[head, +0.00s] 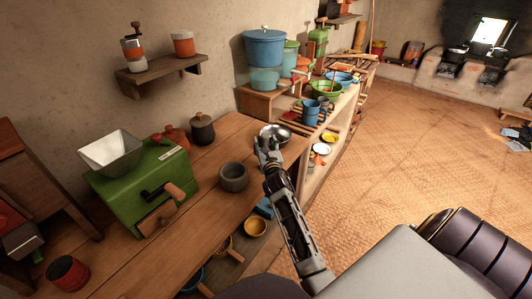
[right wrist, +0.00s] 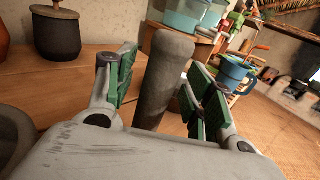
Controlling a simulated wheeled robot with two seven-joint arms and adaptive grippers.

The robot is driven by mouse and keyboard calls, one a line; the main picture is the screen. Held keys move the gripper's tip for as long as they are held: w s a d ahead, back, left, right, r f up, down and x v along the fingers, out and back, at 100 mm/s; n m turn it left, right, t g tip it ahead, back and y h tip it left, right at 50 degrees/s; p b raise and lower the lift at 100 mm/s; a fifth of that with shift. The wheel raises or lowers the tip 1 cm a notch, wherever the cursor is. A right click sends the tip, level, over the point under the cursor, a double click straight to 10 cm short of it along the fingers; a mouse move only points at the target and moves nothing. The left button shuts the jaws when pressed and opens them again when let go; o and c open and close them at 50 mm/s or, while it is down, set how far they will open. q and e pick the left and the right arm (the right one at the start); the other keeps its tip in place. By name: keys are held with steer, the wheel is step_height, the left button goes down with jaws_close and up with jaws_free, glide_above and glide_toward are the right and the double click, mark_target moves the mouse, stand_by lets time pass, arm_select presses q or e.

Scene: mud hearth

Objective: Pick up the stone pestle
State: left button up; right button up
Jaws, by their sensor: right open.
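The stone pestle (right wrist: 163,80) is a dark grey, rounded-top rod in the right wrist view. It stands nearly upright, leaning slightly right, between the green-padded fingers of my right gripper (right wrist: 163,92). The fingers are open, with a gap visible on the left of the pestle; its lower end is hidden behind the gripper body. In the head view my right gripper (head: 267,150) is over the right edge of the wooden counter, and I cannot make out the pestle there. A grey stone mortar (head: 233,177) sits on the counter, left of the gripper. My left gripper is not in view.
A metal bowl (head: 277,133) is just behind the gripper. A dark lidded jar (head: 202,129) and a green grinder box (head: 145,187) stand farther left on the counter. Shelves with blue cups (head: 311,112) lie beyond. Woven floor (head: 400,150) is open on the right.

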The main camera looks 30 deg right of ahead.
steer(key=shift+r, duration=0.2)
jaws_close()
stand_by(0.7)
